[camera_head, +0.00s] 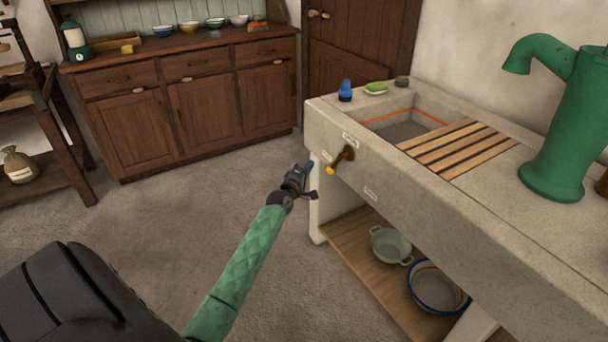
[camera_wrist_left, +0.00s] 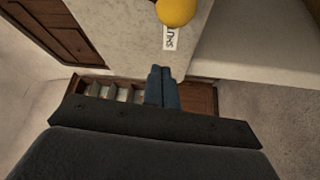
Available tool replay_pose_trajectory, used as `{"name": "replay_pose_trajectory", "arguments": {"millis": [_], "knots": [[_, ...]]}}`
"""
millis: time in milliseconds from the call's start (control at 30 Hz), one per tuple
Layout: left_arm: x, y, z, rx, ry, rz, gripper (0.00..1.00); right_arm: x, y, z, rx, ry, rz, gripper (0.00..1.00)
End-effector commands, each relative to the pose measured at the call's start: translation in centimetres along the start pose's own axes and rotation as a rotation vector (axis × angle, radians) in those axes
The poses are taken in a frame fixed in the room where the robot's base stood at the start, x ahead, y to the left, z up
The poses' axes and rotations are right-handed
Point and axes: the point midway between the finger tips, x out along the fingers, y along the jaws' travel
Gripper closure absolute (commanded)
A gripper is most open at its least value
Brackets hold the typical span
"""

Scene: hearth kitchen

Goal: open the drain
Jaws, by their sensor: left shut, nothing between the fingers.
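The stone sink (camera_head: 395,128) stands on the right with a wooden slatted rack (camera_head: 458,147) beside its basin. On its front face is a dark lever (camera_head: 347,153) with a yellow knob (camera_head: 331,170); the lever slants down to the left. Small white labels surround it. In the left wrist view the yellow knob (camera_wrist_left: 175,10) shows at the top edge, beside a label (camera_wrist_left: 170,37) that seems to read "SHUT". My left gripper (camera_head: 308,168) is shut and empty, just left of the knob and apart from it in the picture. The drain itself is hidden.
A green pump (camera_head: 561,130) stands on the sink's right. A blue bottle (camera_head: 346,91) and green soap dish (camera_head: 376,88) sit on its back-left rim. Pots (camera_head: 391,244) rest on the lower shelf. The floor before the wooden dresser (camera_head: 185,110) is clear.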

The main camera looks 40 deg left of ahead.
Motion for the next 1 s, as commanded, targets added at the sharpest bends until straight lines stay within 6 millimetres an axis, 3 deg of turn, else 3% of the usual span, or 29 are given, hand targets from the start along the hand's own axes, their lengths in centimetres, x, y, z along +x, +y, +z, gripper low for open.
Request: {"name": "replay_pose_trajectory", "arguments": {"millis": [267, 400, 600, 1000], "knots": [[4.2, 0.0, 0.0, 0.000, 0.000, 0.000, 1.00, 0.1, 0.0, 0.1, 0.000, -0.001, 0.000, 0.64], [3.1, 0.0, 2.0, -0.003, -0.001, -0.001, 1.00, -0.2, -0.1, -0.1, 0.000, -0.002, 0.000, 0.64], [2.6, 0.0, 3.5, -0.001, 0.000, 0.000, 1.00, -0.4, -0.1, -0.2, 0.000, -0.003, 0.000, 0.64], [2.5, 0.0, 3.8, 0.000, 0.000, 0.000, 1.00, -0.4, 0.0, -0.3, -0.001, -0.002, 0.001, 0.64]]}}
